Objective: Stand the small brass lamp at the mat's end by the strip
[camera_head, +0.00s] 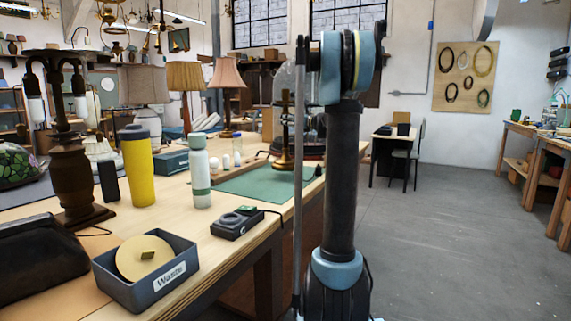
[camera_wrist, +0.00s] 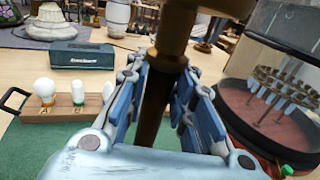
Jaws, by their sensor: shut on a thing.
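The small brass lamp shows in the head view (camera_head: 284,128) as a thin upright stem on a round base over the mat's far right part. I cannot tell whether the base touches the mat. In the wrist view its brass stem (camera_wrist: 157,95) passes between the blue fingers of my gripper (camera_wrist: 166,85), which is shut on it. My arm hides most of the gripper in the head view. The green mat (camera_head: 238,184) lies on the bench. A wooden strip (camera_wrist: 70,129) with bulbs marked A and B stands on the mat's edge in the wrist view.
A teal case (camera_wrist: 83,56) lies behind the wooden strip.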

